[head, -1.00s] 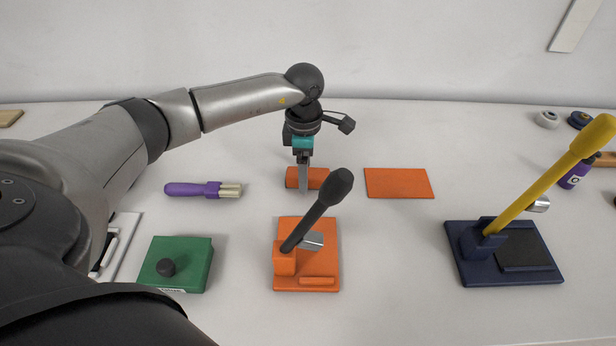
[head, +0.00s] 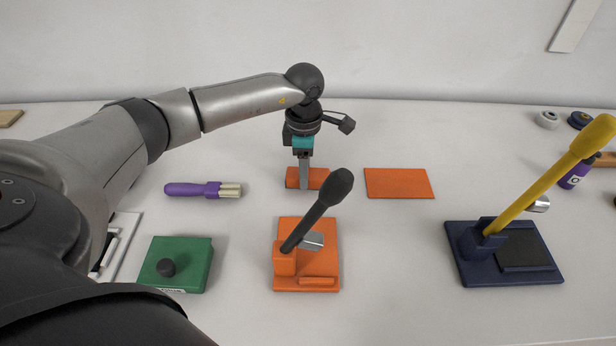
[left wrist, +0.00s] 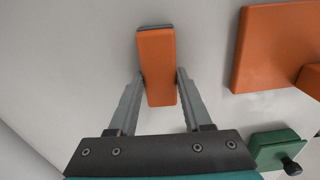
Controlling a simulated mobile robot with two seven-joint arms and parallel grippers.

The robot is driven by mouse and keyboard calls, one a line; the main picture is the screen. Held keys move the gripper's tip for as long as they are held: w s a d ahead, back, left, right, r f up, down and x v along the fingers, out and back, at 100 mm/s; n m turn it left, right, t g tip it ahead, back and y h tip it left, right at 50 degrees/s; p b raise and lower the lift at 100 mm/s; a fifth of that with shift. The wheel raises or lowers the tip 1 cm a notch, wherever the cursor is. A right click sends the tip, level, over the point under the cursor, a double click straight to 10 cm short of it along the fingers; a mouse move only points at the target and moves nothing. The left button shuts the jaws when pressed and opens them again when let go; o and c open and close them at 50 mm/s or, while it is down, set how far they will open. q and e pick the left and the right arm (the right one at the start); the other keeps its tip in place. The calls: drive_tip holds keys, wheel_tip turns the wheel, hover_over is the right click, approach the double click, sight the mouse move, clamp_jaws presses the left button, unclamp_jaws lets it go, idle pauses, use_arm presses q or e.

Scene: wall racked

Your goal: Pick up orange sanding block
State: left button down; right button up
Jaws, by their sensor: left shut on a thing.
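The orange sanding block (head: 318,177) lies on the white table behind the orange lever tool with a black handle. It also shows in the left wrist view (left wrist: 157,62), with a thin grey layer at its far end. My left gripper (head: 304,187) reaches down over the block from above, and in the left wrist view (left wrist: 158,88) its two fingers stand on either side of the block. The gripper is shut on the block, which appears still at table level. The right gripper is in neither view.
The orange lever tool (head: 320,261) stands in front of the block. A flat orange sheet (head: 398,183) lies to its right and a purple-handled brush (head: 203,190) to its left. A green block (head: 190,264) is front left, a navy tool with yellow lever (head: 465,268) front right.

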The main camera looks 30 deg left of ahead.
use_arm(q)
wheel_tip(320, 180, up, 20)
drive_tip(key=shift+p, duration=0.4)
idle(0.4)
drive_tip(key=c, duration=0.9)
unclamp_jaws()
drive_tip(key=c, duration=0.6)
